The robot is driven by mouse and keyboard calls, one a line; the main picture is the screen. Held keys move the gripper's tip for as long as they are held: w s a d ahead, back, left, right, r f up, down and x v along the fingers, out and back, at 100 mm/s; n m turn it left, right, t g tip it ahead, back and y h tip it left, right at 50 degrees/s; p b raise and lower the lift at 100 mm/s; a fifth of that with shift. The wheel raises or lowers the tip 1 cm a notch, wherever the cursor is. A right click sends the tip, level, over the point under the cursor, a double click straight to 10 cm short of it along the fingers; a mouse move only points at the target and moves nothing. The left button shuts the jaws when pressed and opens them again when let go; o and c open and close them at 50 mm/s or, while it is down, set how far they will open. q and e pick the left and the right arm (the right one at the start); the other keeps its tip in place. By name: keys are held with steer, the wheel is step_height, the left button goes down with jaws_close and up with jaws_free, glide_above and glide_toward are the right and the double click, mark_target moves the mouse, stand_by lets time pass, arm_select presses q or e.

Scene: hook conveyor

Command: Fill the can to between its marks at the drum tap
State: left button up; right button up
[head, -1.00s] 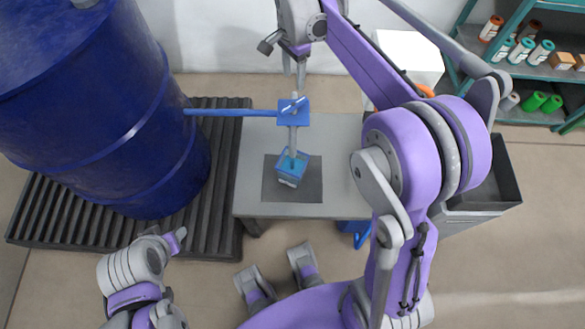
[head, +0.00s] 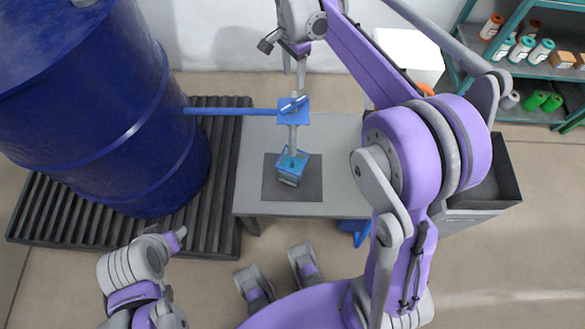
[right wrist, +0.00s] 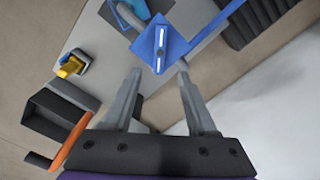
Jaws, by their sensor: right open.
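The blue can (head: 290,170) stands on a dark mat on the grey table, under the drum tap (head: 293,112). Teal liquid shows in its open top; its marks are too small to read. A pale vertical spout or stream runs from tap to can; I cannot tell which. A blue pipe joins the tap to the blue drum (head: 90,100). My right gripper (head: 301,80) is just above the tap lever. In the right wrist view its open fingers (right wrist: 160,80) are empty, with the tap (right wrist: 161,45) beyond their tips. My left gripper (head: 176,240) is at lower left, its jaws unclear.
The drum stands on a black slatted pallet (head: 60,220). A dark open bin (head: 490,190) is right of the table. A shelf with bottles (head: 540,50) is at upper right. A white box (head: 410,55) stands behind my right arm. The table around the mat is clear.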

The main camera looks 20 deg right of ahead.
mark_target(293, 103)
stand_by(0.3)
step_height(293, 103, down, 11)
steer(key=b, duration=0.3)
steer(key=shift+r, duration=0.1)
stand_by(0.4)
jaws_close()
